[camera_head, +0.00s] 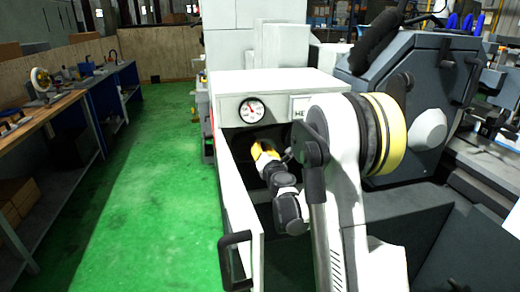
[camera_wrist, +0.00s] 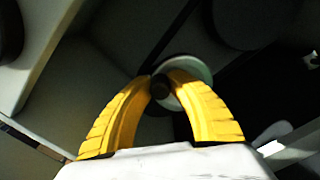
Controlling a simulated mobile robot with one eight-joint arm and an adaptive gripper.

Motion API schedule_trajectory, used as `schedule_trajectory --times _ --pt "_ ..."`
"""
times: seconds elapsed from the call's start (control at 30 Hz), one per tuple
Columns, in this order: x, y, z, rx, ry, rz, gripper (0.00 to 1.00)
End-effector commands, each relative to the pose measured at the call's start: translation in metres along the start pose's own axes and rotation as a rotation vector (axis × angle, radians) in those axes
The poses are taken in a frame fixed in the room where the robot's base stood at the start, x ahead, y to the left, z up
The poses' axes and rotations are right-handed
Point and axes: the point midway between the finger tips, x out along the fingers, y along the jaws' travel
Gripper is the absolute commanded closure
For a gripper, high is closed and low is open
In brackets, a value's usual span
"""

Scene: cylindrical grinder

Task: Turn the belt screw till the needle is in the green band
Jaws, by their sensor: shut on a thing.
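My gripper (camera_head: 262,150) has yellow fingers and reaches into the dark opening of the white cabinet, below the gauge. In the wrist view its two fingertips (camera_wrist: 162,84) are closed around a small dark round piece, which I take to be the belt screw (camera_wrist: 161,90). A pale greenish disc (camera_wrist: 196,68) shows behind the fingertips. The screw is hidden in the head view. The round gauge (camera_head: 252,110) with a white face is on the cabinet's front. It is too small to read the needle against a green band.
The white cabinet door (camera_head: 238,200) stands open to the left of my arm, with a black handle (camera_head: 236,262). The grey machine housing (camera_head: 425,90) is at the right. The green floor (camera_head: 150,190) at the left is clear, beside a long workbench (camera_head: 50,112).

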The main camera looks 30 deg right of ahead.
Motion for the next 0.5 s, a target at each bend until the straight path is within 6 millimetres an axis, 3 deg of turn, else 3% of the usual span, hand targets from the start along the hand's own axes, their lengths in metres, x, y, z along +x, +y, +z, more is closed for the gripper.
schedule_trajectory --times 0.5 --pt "0.0002 -0.0058 0.0064 0.202 -0.001 -0.002 1.00"
